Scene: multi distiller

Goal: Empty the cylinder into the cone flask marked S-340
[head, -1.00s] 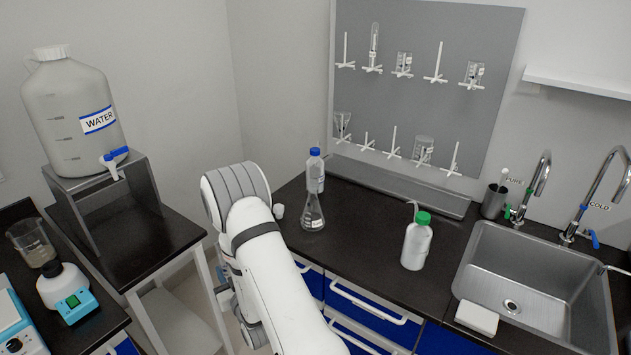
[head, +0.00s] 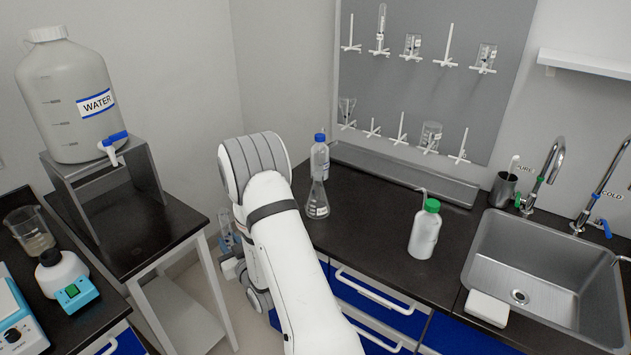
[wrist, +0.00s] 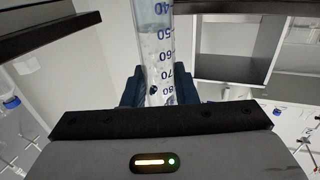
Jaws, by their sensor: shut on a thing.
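A clear graduated cylinder (wrist: 157,50) with blue marks stands between the dark fingers of my gripper (wrist: 158,88) in the wrist view. My gripper is shut on it. Clear liquid seems to be inside, but its level is hard to tell. In the head view my arm mostly hides the gripper, which hangs low beside the bench. A clear cone flask (head: 317,203) with a small label stands upright on the black bench, right of my arm. Its label is too small to read. My gripper is apart from it.
A blue-capped bottle (head: 320,155) stands close behind the flask. A green-capped wash bottle (head: 425,230) stands further right, before the sink (head: 545,270). A water tank (head: 70,100) sits on a metal stand at left. Bench space between flask and wash bottle is clear.

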